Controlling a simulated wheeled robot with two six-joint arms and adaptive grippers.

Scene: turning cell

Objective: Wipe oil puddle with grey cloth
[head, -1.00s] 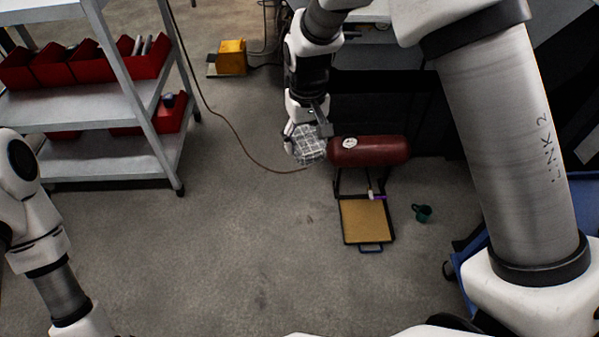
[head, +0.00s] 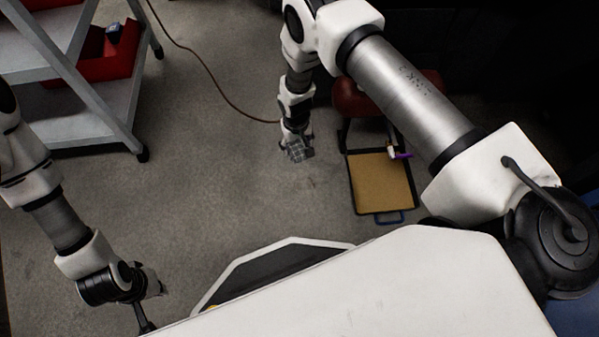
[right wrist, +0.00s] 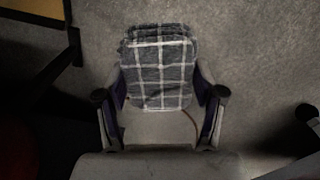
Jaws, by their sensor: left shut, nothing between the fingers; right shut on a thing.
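The grey cloth (head: 299,152), checked with white lines, is held in my right gripper (head: 295,143) above the floor, left of the tan tray. In the right wrist view the folded cloth (right wrist: 160,70) sits between the two fingers of my right gripper (right wrist: 161,97). My left gripper (head: 148,322) is shut and empty at the lower left, partly cut off by my own body. I cannot make out a clear oil puddle; only faint dark marks (head: 313,183) show on the concrete below the cloth.
A tan tray (head: 380,185) with a dark rim and blue handle lies on the floor. A white and purple item (head: 398,153) is at its back edge. A grey shelf (head: 90,117) is at left; a cable (head: 205,70) crosses open floor.

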